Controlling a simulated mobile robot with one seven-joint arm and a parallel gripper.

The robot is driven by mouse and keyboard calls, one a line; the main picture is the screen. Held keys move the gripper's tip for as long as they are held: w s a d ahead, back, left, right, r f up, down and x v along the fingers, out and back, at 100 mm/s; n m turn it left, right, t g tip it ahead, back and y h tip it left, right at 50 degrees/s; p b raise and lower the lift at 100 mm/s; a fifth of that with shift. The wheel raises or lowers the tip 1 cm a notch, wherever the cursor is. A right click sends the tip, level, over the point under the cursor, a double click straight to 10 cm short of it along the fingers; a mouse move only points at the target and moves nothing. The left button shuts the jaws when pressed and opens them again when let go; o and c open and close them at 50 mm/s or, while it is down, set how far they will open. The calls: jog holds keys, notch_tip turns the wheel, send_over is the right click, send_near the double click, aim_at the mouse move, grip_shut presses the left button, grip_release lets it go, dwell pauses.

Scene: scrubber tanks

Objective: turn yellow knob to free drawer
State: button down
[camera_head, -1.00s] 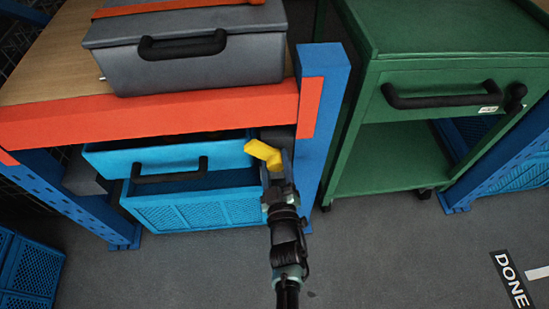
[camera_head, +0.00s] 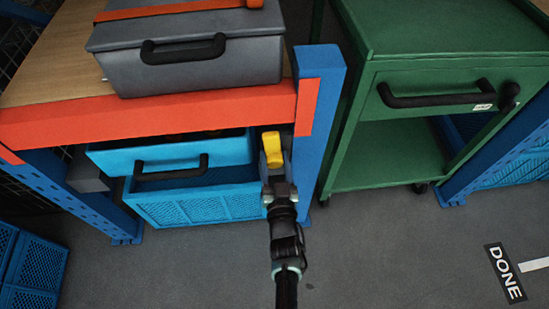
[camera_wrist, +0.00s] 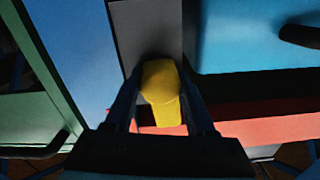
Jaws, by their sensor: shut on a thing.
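The yellow knob (camera_head: 272,148) sits beside the blue drawer, under the orange beam at the blue post. In the head view it stands nearly upright. My gripper (camera_head: 276,168) reaches it from the front. In the wrist view the knob (camera_wrist: 160,90) lies between the two fingers of my gripper (camera_wrist: 163,100), which is shut on it. The blue drawer (camera_head: 170,155) has a black handle (camera_head: 171,169) and is to the left of the knob. Part of the knob's base is hidden by my gripper.
A grey case (camera_head: 190,65) stands on the shelf above the orange beam (camera_head: 150,119). A blue post (camera_head: 318,120) is close to the right of my gripper. A green cart (camera_head: 440,70) stands further right. Grey floor (camera_head: 400,250) in front is clear.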

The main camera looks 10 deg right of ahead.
dwell(0.3)
jog(key=shift+c, duration=1.2)
grip_release()
jog(key=s+p, duration=0.3)
jog(key=s, duration=1)
